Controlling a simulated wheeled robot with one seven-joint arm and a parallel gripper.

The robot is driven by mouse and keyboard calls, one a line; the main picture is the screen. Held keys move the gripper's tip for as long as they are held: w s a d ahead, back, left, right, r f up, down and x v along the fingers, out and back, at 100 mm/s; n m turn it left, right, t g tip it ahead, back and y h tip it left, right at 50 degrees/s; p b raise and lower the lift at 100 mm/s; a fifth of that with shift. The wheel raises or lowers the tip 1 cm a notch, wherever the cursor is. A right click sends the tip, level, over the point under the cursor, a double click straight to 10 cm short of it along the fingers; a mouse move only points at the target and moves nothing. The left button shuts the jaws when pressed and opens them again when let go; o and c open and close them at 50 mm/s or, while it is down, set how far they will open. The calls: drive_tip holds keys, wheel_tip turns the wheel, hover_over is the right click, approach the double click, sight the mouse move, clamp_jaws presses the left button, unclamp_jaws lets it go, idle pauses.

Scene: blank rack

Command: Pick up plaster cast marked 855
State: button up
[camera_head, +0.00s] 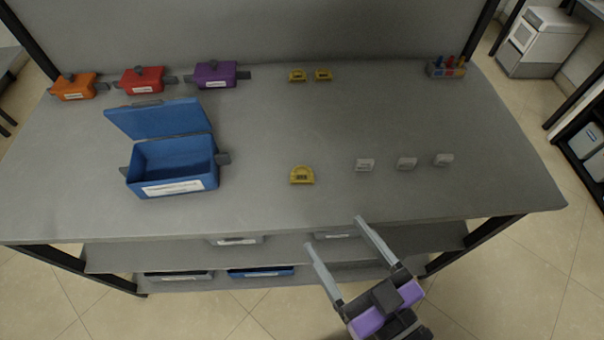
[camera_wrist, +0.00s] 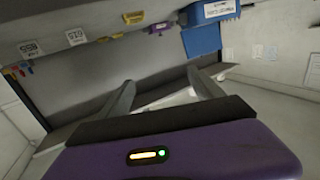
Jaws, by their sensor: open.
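Several small casts stand on the grey table. The wrist view is upside down. There a pale tag at the far left seems to read 855 (camera_wrist: 30,47), likely the middle white cast; the number is small. Another tag beside it (camera_wrist: 75,37) carries a different number. My gripper (camera_head: 335,232) is open and empty, in front of the table's front edge and apart from the casts. Its fingers also show in the wrist view (camera_wrist: 160,92).
A yellow arch-shaped cast (camera_head: 302,175) stands left of the white ones, with two more yellow casts (camera_head: 310,75) behind. An open blue box (camera_head: 172,188) is at left. Orange, red and purple boxes (camera_head: 215,75) and a coloured rack (camera_head: 446,71) line the back. Table space between is clear.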

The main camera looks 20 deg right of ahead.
drive_tip(key=w+a, duration=0.4)
drive_tip(key=w, duration=0.5)
drive_tip(key=m+g+h, duration=0.3)
drive_tip(key=g+h, duration=0.1)
approach(302, 169)
drive_tip(key=w+a+r, duration=0.2)
drive_tip(key=a, duration=0.1)
drive_tip(key=a+r, duration=0.1)
drive_tip(key=shift+w+a+r+b, duration=0.25)
drive_tip(key=shift+w+r+b, duration=0.05)
drive_tip(key=shift+w+b, duration=0.1)
drive_tip(key=shift+m+g+h, duration=0.7)
drive_tip(key=shift+h, duration=0.2)
drive_tip(key=s+d+f, duration=0.2)
drive_tip(key=shift+d+f, duration=0.25)
drive_tip(key=shift+d, duration=0.05)
drive_tip(key=shift+d+f, duration=0.2)
drive_tip(key=shift+f, duration=0.05)
drive_tip(key=shift+p+x, duration=0.95)
drive_tip(key=shift+x, duration=2.9)
drive_tip(key=shift+s+f, duration=0.1)
drive_tip(key=shift+s, duration=0.05)
drive_tip(key=c, duration=1.5)
